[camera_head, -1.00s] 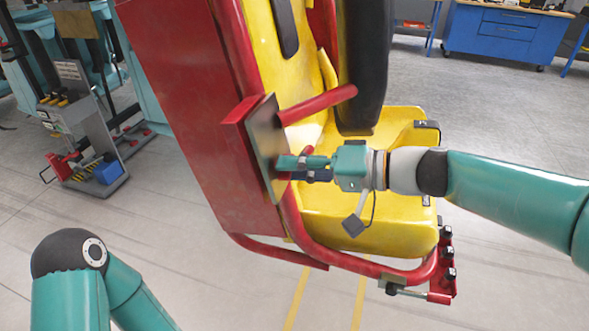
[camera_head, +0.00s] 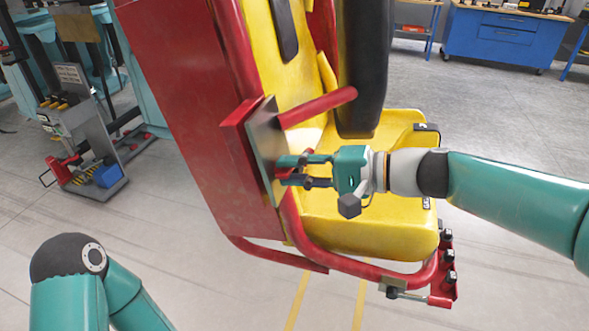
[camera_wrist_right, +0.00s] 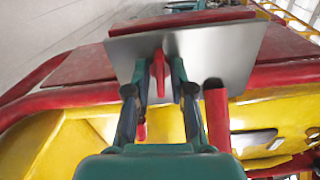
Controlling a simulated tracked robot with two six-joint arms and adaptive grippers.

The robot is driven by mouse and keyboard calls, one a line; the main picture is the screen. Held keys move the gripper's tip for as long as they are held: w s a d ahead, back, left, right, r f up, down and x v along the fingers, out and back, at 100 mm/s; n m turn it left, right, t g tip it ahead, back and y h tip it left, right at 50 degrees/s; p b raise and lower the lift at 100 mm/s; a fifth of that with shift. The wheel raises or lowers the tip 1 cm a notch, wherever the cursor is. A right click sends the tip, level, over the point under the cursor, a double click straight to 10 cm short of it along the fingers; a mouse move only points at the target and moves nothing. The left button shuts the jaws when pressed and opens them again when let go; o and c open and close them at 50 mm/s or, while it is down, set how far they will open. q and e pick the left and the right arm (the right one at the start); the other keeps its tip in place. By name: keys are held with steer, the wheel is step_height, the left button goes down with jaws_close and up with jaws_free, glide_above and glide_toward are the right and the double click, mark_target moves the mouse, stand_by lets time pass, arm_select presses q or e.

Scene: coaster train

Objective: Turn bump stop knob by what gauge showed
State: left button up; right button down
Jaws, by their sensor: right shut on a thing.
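The bump stop knob is a red bar (camera_wrist_right: 158,78) standing out from a grey metal plate (camera_wrist_right: 222,55) in the right wrist view. The plate (camera_head: 262,140) is on the side of the red and yellow seat car in the head view. My right gripper (camera_head: 284,170) reaches the plate from the right, its two fingers shut on the knob, one on each side of it. The fingers hide much of the knob in the head view. No gauge is clearly seen. My left gripper is out of view; only part of the left arm shows at lower left.
A red tube (camera_head: 318,106) sticks out just above my right gripper. The yellow seat (camera_head: 370,225) lies close behind and below it. A grey tool cart (camera_head: 85,140) stands at left, and a blue workbench (camera_head: 495,38) at the back right. Floor at right is clear.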

steer(key=shift+f, duration=0.25)
steer(key=c, duration=1.3)
jaws_free()
steer(key=shift+o, duration=0.2)
steer(key=shift+r, duration=0.1)
steer(key=v, duration=1.2)
steer(key=shift+w+f, duration=0.2)
steer(key=shift+f, duration=0.05)
step_height(320, 180, down, 31)
steer(key=s+d+m+g+h, duration=0.2)
steer(key=g+h, duration=0.1)
steer(key=h, duration=0.4)
steer(key=s+f+n+h, duration=0.1)
steer(key=s+f+n, duration=0.1)
steer(key=s+f, duration=0.6)
steer(key=s+a+f+n+g+h, duration=0.1)
steer(key=s+f+n+h, duration=0.1)
steer(key=s+f, duration=0.5)
step_height(320, 180, down, 6)
steer(key=shift+s+r+n+h, duration=0.15)
steer(key=shift+s+n+h, duration=0.15)
steer(key=shift+s+n, duration=0.1)
